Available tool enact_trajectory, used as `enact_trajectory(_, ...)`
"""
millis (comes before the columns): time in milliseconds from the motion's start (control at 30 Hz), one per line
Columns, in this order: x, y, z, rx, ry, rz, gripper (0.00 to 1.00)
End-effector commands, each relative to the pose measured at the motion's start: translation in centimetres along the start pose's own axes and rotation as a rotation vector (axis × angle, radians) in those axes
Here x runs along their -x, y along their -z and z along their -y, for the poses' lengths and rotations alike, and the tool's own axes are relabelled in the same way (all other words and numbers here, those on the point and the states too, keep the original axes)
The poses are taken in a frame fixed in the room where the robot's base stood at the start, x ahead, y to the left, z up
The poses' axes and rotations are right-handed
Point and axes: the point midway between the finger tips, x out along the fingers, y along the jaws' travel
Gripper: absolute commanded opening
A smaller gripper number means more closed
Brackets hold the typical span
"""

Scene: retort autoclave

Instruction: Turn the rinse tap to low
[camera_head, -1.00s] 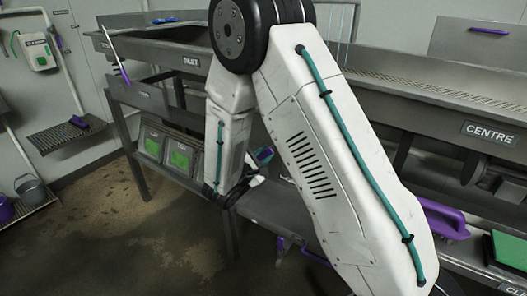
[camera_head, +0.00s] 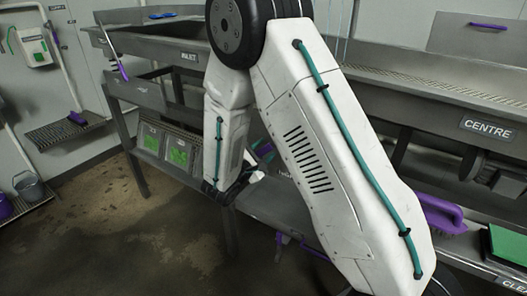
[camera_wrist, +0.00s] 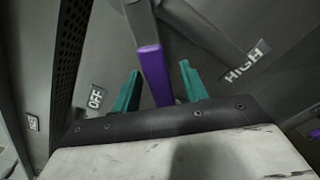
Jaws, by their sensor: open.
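In the wrist view, the tap's lever with a purple grip (camera_wrist: 153,75) sits between the two teal fingers of my gripper (camera_wrist: 160,72). The fingers are open, with a gap showing on the right of the lever; it is nearer the left finger. No low label can be read. In the head view, my gripper (camera_head: 264,152) is mostly hidden behind my arm, low by the bench, and the tap cannot be made out.
The steel bench with the CENTRE label (camera_head: 487,129) runs along the right. A purple brush (camera_head: 440,213) and a green pad (camera_head: 508,245) lie on the lower shelf. The floor at left is open.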

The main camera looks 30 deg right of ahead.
Motion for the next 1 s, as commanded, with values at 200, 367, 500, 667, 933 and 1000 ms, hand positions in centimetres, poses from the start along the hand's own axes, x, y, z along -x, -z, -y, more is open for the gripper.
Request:
enact_trajectory(200, 3.0, 0.1, -0.1, 0.001, -0.004, -0.004, 0.44)
enact_trajectory(367, 5.8, 0.1, -0.1, 0.002, -0.004, -0.005, 0.44)
enact_trajectory(500, 7.3, 0.1, -0.1, 0.001, -0.003, -0.004, 0.44)
enact_trajectory(667, 7.8, 0.1, 0.0, 0.001, -0.002, -0.002, 0.44)
enact_trajectory(933, 7.8, 0.1, 0.0, 0.001, -0.002, -0.002, 0.44)
enact_trajectory(1000, 7.8, 0.1, 0.0, 0.001, -0.002, -0.002, 0.44)
